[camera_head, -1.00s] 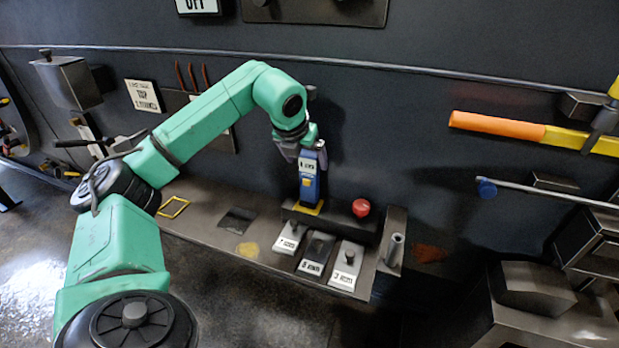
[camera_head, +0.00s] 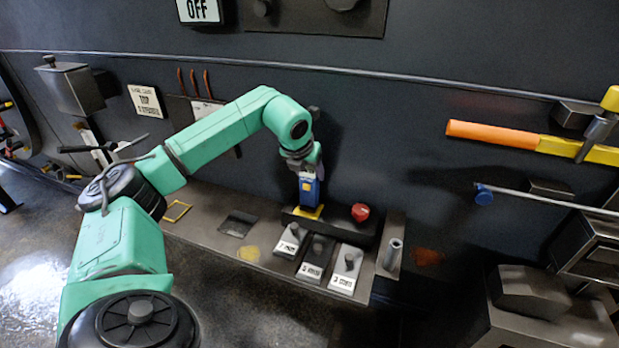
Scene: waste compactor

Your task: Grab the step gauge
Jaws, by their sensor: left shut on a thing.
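The step gauge, which I take to be the blue upright piece (camera_head: 309,191) with a yellow patch and a yellow foot, stands on a dark raised block (camera_head: 335,227) on the ledge. My left gripper (camera_head: 306,170) comes down from above and is shut on its upper part. The fingers and wrist hide the top of the blue piece. Its yellow foot still appears to rest on the block. My right gripper is not in view.
A red button (camera_head: 360,212) sits just right of the gauge. Several labelled knobbed blocks (camera_head: 313,259) stand in front, and a short metal tube (camera_head: 393,254) is at the ledge's right end. The dark wall (camera_head: 380,130) is close behind. The ledge (camera_head: 195,223) is fairly open to the left.

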